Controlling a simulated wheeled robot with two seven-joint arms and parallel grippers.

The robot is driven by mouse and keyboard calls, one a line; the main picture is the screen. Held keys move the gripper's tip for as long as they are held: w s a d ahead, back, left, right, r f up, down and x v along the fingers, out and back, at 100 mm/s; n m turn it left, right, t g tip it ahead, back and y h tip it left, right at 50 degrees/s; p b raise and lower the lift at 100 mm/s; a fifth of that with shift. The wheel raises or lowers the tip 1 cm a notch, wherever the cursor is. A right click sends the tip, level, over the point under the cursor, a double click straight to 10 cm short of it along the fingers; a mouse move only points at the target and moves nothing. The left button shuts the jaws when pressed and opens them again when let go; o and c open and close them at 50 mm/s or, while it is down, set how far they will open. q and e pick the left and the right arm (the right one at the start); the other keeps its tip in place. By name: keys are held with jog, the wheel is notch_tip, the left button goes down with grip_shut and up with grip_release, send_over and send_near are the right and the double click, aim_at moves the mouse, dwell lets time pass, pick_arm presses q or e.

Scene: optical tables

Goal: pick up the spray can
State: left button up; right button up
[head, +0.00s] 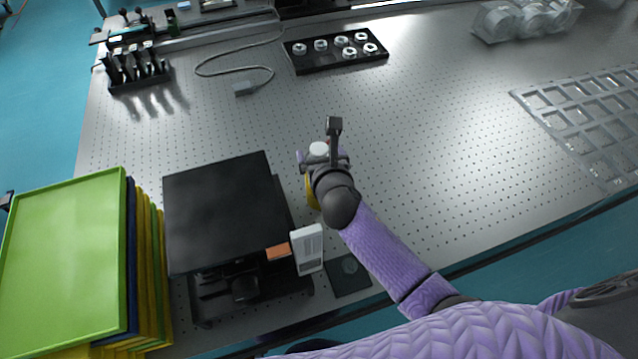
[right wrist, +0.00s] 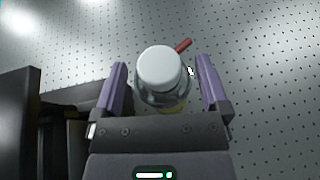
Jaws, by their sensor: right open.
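The spray can stands upright on the perforated table, seen from above in the right wrist view (right wrist: 160,68) with a white cap and a short red piece sticking out at its side. In the head view its white cap (head: 319,149) and a bit of yellow body show, with the rest hidden behind my right gripper (head: 322,157). My right gripper is open, with its purple fingers on either side of the can in the right wrist view (right wrist: 163,88). Gaps show between the fingers and the cap. My left gripper is not in view.
A black-topped device (head: 225,210) stands close to the left of the can. Stacked trays, the top one green (head: 62,262), lie further left. A black tray of white rings (head: 335,50) is at the back. A gridded tray (head: 590,120) is at right. The table's middle is clear.

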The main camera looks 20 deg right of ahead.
jog(key=b+x, duration=0.1)
jog(key=x, duration=0.2)
jog(key=shift+f, duration=0.2)
jog(key=shift+w, duration=0.15)
jog(key=shift+r, duration=0.15)
jog(key=shift+c, duration=0.4)
grip_shut()
dwell(0.4)
